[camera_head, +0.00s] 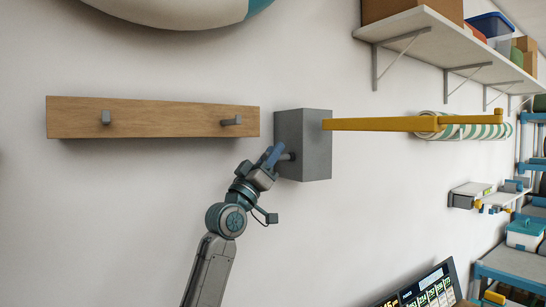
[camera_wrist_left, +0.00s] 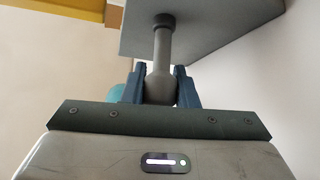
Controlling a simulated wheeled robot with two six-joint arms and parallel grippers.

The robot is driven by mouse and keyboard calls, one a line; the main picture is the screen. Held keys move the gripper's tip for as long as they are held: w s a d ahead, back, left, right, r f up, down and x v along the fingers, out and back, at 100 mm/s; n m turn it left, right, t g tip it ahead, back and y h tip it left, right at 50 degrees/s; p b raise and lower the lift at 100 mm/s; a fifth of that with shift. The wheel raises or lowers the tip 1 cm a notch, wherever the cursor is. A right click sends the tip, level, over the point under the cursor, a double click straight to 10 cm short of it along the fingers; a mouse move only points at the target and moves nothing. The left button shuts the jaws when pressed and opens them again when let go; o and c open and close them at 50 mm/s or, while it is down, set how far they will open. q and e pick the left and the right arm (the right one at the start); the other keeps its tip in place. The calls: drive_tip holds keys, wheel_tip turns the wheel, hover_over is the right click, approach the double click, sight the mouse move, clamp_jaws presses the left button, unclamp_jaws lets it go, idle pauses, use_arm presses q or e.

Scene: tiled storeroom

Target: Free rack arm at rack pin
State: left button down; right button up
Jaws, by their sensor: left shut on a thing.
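The yellow rack arm (camera_head: 380,124) sticks out to the right from a grey block (camera_head: 316,150) on the white wall. The rack pin (camera_head: 287,157) is a short grey rod with a rounded knob on the block's left side. My left gripper (camera_head: 275,156) is at the pin. In the left wrist view the gripper (camera_wrist_left: 160,84) has its blue fingers on both sides of the pin's knob (camera_wrist_left: 160,86), shut on it. The pin's shaft runs from the knob into the grey block (camera_wrist_left: 200,22). A piece of the yellow arm (camera_wrist_left: 65,10) shows at top left. My right gripper is not in view.
A wooden peg board (camera_head: 165,120) with two grey pegs hangs left of the block. A striped roll (camera_head: 470,130) is by the arm's far end. A loaded shelf (camera_head: 430,35) is above right. A dark panel (camera_head: 425,292) stands at the bottom. The wall below the board is bare.

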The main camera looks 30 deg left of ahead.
use_arm(q)
drive_tip(key=c, duration=1.5)
unclamp_jaws()
drive_tip(key=shift+c, duration=0.2)
drive_tip(key=o, duration=0.4)
drive_tip(key=shift+c, duration=0.2)
drive_tip(key=shift+o, duration=0.2)
drive_tip(key=shift+s+a+r, duration=0.1)
drive_tip(key=shift+s+f+b, duration=0.25)
drive_tip(key=shift+f+b, duration=0.1)
drive_tip(key=shift+f, duration=0.15)
drive_tip(key=b+v, duration=0.5)
drive_tip(key=v, duration=0.4)
drive_tip(key=shift+s+a, duration=0.2)
drive_tip(key=shift+s, duration=0.2)
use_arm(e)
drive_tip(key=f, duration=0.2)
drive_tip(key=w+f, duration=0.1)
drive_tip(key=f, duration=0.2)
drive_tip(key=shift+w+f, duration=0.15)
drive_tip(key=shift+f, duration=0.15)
use_arm(q)
drive_tip(key=shift+f, duration=0.1)
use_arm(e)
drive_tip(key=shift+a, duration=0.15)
